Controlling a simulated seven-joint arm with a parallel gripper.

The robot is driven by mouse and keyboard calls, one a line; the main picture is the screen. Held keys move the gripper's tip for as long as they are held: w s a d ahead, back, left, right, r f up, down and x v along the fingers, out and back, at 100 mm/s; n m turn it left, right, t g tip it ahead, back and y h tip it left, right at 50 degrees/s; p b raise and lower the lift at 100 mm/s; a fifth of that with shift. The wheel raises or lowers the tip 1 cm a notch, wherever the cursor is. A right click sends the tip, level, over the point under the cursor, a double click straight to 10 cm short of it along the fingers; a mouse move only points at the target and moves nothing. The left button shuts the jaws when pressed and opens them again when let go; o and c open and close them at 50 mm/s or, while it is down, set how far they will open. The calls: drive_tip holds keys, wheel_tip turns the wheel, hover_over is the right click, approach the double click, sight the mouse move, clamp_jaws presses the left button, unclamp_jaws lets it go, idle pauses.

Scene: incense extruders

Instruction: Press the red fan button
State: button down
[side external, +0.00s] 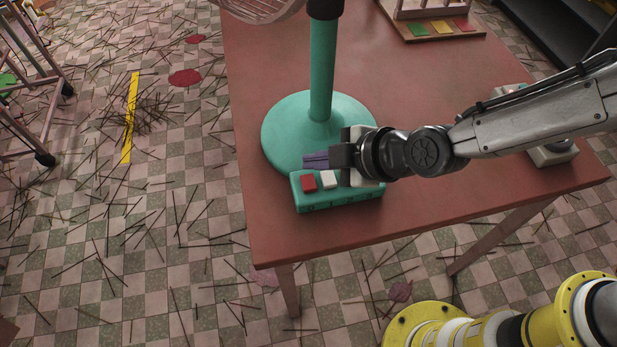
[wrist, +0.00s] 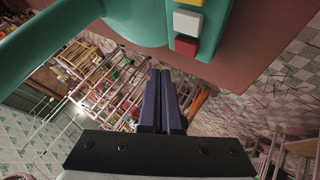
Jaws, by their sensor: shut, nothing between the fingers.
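The teal fan stands on the table, with its round base (side external: 275,135) and pole (side external: 322,70) in the side view. Its button box (side external: 340,199) at the base's front carries a red button (side external: 308,182) at the left end and a white button (side external: 329,179) beside it. In the wrist view the red button (wrist: 184,45), white button (wrist: 188,22) and part of a yellow button (wrist: 190,2) show. My gripper (side external: 306,160) is shut and empty, its purple fingers pointing left, just behind the red button in the side picture. Its fingers (wrist: 163,80) also show in the wrist view. My gripper hides the box's right-hand buttons in the side view.
The red-brown table (side external: 430,200) has bare room right of the fan. A wooden tray (side external: 430,38) with coloured pads stands at the back. A grey device (side external: 553,153) sits at the right edge. Sticks litter the tiled floor.

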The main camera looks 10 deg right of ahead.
drive_tip(key=shift+r, duration=1.05)
drive_tip(key=shift+w, duration=0.1)
drive_tip(key=w+d+r+m+t+h, duration=0.1)
drive_tip(key=w+d+r+m+t, duration=0.15)
drive_tip(key=d+r, duration=0.65)
drive_tip(key=w+d+r+m+t, duration=0.15)
drive_tip(key=w+d+r, duration=0.25)
drive_tip(key=d+r, duration=0.45)
drive_tip(key=s+d+r+m, duration=0.35)
drive_tip(key=s+d, duration=0.35)
drive_tip(key=d, duration=0.5)
drive_tip(key=s+d+f+m+g+h, duration=0.2)
drive_tip(key=s+d+f+m, duration=0.3)
drive_tip(key=s, duration=0.4)
drive_tip(key=s+d+f+m+g+h, duration=0.3)
drive_tip(key=s+d+f+m, duration=0.2)
drive_tip(key=s, duration=0.5)
drive_tip(key=shift+d, duration=0.55)
